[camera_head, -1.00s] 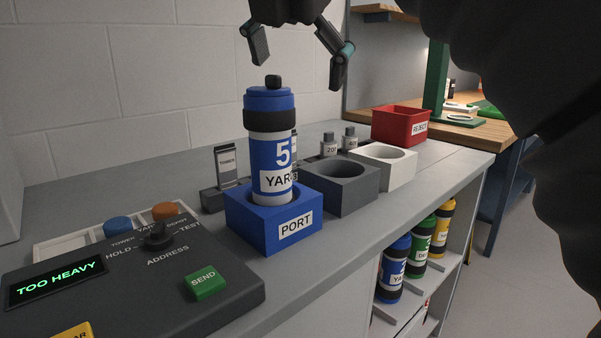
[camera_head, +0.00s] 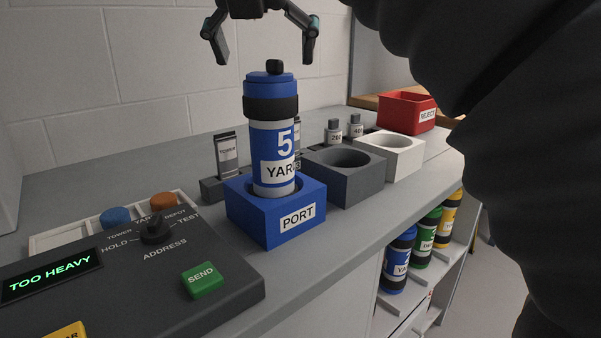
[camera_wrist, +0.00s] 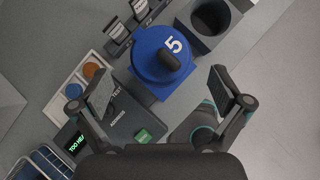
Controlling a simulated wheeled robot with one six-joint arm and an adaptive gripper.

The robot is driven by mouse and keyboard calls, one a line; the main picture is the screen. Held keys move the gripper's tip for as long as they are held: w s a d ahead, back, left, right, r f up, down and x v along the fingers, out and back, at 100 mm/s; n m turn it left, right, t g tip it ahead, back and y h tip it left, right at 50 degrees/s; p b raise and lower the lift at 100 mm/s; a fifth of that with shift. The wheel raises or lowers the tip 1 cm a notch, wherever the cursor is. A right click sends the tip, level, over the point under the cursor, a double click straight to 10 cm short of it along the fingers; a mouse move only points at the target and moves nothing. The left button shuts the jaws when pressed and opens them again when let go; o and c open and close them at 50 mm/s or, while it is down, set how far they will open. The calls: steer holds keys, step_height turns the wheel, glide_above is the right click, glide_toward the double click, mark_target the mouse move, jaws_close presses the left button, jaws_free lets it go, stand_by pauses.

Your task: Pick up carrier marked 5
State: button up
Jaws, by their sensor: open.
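The carrier marked 5 (camera_head: 272,135) is a blue and grey cylinder with a black band, a black top knob and a "YARD" label. It stands upright in the blue block labelled PORT (camera_head: 271,231). In the wrist view the blue lid (camera_wrist: 165,52) shows a white 5 and lies beyond my fingertips, toward the top. My gripper (camera_head: 265,52) is open and empty, above the carrier with its two fingers spread to either side of the knob. It also shows in the wrist view (camera_wrist: 167,90). The carrier's lower end is hidden inside the port.
A control box with a "TOO HEAVY" display (camera_head: 52,276) and green SEND button (camera_head: 203,281) sits front left. Right of the port are a grey holder (camera_head: 345,185), a white holder (camera_head: 397,160), small weights (camera_head: 333,132) and a red REJECT bin (camera_head: 408,112). Carriers (camera_head: 397,262) stand on a shelf below.

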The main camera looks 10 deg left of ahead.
steer(key=shift+x, duration=3.8)
steer(key=shift+r, duration=0.1)
steer(key=c, duration=1.7)
